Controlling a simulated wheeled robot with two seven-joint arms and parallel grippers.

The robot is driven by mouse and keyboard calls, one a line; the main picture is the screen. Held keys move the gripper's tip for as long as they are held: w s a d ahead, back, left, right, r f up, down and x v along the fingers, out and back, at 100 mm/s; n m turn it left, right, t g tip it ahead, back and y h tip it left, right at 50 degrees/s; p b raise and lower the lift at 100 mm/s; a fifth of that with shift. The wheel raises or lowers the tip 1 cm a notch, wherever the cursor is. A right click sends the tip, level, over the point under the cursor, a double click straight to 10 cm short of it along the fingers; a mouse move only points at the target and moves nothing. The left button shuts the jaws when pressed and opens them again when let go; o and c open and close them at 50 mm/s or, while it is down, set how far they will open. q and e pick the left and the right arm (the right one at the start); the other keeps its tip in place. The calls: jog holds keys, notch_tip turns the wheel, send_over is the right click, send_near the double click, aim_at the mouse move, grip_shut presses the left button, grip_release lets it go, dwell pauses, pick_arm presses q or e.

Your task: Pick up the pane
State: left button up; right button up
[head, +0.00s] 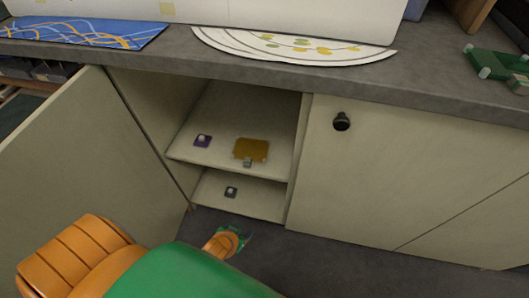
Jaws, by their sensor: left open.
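An amber pane (251,147) lies flat on the upper shelf inside the open cabinet. A small grey-green block (248,162) sits at its front edge. My left gripper (235,238) is low in front of the cabinet, below the lower shelf in the picture and apart from the pane. It is open and appears empty; its fingers are small and partly hidden by my own wrist. My right gripper is out of view.
The cabinet door (60,150) stands open at left; the right door (400,165) is shut, with a dark knob (341,121). A purple item (203,140) shares the upper shelf (205,157). A dark item (231,191) lies below. The countertop (270,75) overhangs, holding a green piece (498,63).

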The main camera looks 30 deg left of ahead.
pick_arm(q)
jog(key=w+a+r+n+t+y+b, duration=0.1)
jog(key=w+a+r+n+t+b, duration=0.15)
jog(key=w+b, duration=0.5)
jog(key=t+y+b, duration=0.2)
jog(key=t, duration=0.2)
send_near(247, 162)
jog(key=w+f, duration=0.1)
jog(key=shift+n, duration=0.55)
jog(key=b+x, duration=0.1)
jog(key=x, duration=0.3)
jog(key=b+x, duration=0.1)
jog(key=x, duration=0.2)
jog(key=shift+w+a+r+b, duration=0.15)
jog(key=shift+a+r+b, duration=0.05)
jog(key=shift+b, duration=0.1)
jog(key=shift+g, duration=0.25)
jog(key=c, duration=0.9)
grip_shut()
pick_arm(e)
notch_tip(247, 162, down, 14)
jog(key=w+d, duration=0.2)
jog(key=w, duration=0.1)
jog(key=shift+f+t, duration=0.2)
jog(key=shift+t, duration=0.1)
